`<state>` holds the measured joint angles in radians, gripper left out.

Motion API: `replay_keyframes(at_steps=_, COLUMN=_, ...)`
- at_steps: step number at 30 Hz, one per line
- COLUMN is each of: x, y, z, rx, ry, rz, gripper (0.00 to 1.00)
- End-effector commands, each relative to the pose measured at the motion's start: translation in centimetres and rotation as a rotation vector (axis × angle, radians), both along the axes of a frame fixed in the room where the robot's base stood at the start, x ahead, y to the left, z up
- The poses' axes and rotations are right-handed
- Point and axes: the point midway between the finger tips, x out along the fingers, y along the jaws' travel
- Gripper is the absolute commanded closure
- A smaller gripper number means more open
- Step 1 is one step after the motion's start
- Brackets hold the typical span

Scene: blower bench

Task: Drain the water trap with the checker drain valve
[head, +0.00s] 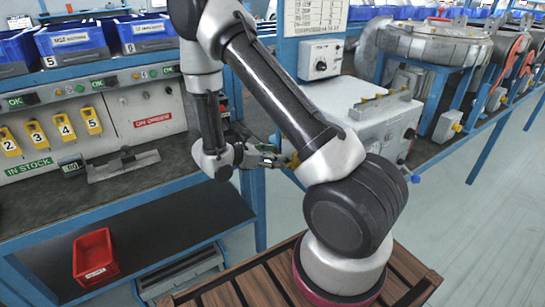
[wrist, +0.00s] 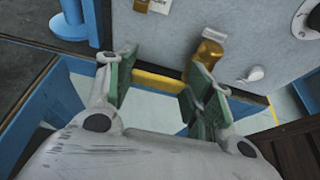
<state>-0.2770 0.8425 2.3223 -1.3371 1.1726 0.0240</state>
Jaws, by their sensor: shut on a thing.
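The checker (head: 352,118) is a grey box on the bench, right of my gripper. Its grey face (wrist: 180,30) fills the top of the wrist view. A brass fitting (wrist: 209,50), which looks like the drain valve, sticks out of this face behind the right finger. My gripper (wrist: 160,88) has green pads, set well apart, with a yellow strip (wrist: 158,82) across the gap. It is shut on what I take to be the drain valve, but the fingers hide the contact. In the head view my gripper (head: 268,157) is at the box's left side, partly behind my arm.
A white knob (wrist: 253,74) and a dial (wrist: 312,18) are on the face, right of the brass fitting. A blue post (wrist: 70,20) stands at the left. A red bin (head: 95,258) sits on the lower shelf. A grey caliper-like tool (head: 122,165) lies on the bench.

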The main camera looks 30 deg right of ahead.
Motion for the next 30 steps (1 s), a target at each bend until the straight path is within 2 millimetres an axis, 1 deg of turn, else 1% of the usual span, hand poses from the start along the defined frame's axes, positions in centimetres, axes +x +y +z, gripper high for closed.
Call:
replay_keyframes(at_steps=5, x=0.0, y=0.0, z=-0.1, rx=0.0, ry=0.014, rz=0.0, gripper=0.91)
replay_keyframes(at_steps=11, x=0.2, y=0.0, z=-0.5, rx=-0.003, ry=0.086, rz=0.0, gripper=0.91)
replay_keyframes(at_steps=17, x=0.2, y=0.1, z=-1.4, rx=-0.008, ry=0.233, rz=0.0, gripper=0.91)
replay_keyframes(at_steps=30, x=-0.2, y=0.0, z=-3.7, rx=-0.023, ry=0.649, rz=0.001, gripper=0.91)
